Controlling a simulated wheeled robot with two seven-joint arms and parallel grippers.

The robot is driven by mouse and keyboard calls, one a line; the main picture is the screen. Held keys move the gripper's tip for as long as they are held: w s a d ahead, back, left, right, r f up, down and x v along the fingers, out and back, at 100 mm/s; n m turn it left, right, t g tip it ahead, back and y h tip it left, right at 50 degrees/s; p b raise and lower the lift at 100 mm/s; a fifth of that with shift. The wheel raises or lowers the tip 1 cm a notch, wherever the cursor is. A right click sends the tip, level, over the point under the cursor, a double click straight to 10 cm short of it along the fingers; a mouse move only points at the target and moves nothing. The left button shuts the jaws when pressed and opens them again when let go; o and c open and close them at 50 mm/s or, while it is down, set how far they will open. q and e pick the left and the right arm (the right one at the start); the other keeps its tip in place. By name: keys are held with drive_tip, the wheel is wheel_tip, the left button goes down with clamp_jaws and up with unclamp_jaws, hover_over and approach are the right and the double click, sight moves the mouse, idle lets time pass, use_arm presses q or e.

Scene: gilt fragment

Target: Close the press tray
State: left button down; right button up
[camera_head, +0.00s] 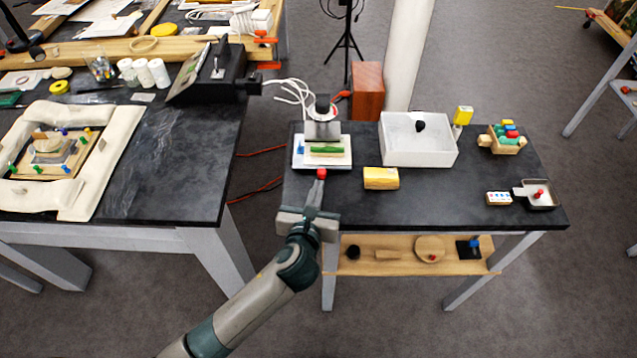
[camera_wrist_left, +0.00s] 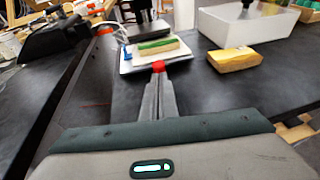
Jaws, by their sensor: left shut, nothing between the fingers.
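The press tray (camera_head: 300,161) is a white plate at the left of the right-hand dark table, sticking out in front of a grey press block (camera_head: 323,129). A wooden block with a green strip (camera_head: 326,150) and a small blue piece lie on it. A red knob (camera_head: 321,173) is at its front edge. My left gripper (camera_head: 318,184) is shut and empty, its fingertips right at the knob; whether they touch it I cannot tell. In the left wrist view the tray (camera_wrist_left: 128,66) and red knob (camera_wrist_left: 158,66) are straight ahead of the fingers (camera_wrist_left: 158,82).
A yellow block (camera_head: 381,179) lies right of the tray, with a white open box (camera_head: 440,155) behind it. A wooden crate of coloured pieces (camera_head: 503,141) and a small metal tray (camera_head: 540,204) are farther right. A gap separates the left table (camera_head: 190,150). The table's front middle is clear.

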sight(318, 172)
use_arm(q)
drive_tip(key=shift+w+d, duration=0.1)
drive_tip(key=shift+w, duration=0.5)
use_arm(e)
drive_tip(key=shift+d+r, duration=0.15)
drive_tip(key=shift+d, duration=0.1)
drive_tip(key=shift+d, duration=0.1)
use_arm(q)
drive_tip(key=shift+w+r+p, duration=0.1)
drive_tip(key=shift+w+p, duration=0.2)
drive_tip(key=shift+w, duration=0.05)
drive_tip(key=w+p, duration=0.1)
drive_tip(key=w, duration=0.2)
drive_tip(key=shift+s, duration=0.1)
use_arm(e)
drive_tip(key=shift+s+r, duration=0.2)
drive_tip(key=shift+r, duration=0.5)
drive_tip(key=shift+a+r, duration=0.1)
drive_tip(key=shift+a, duration=0.15)
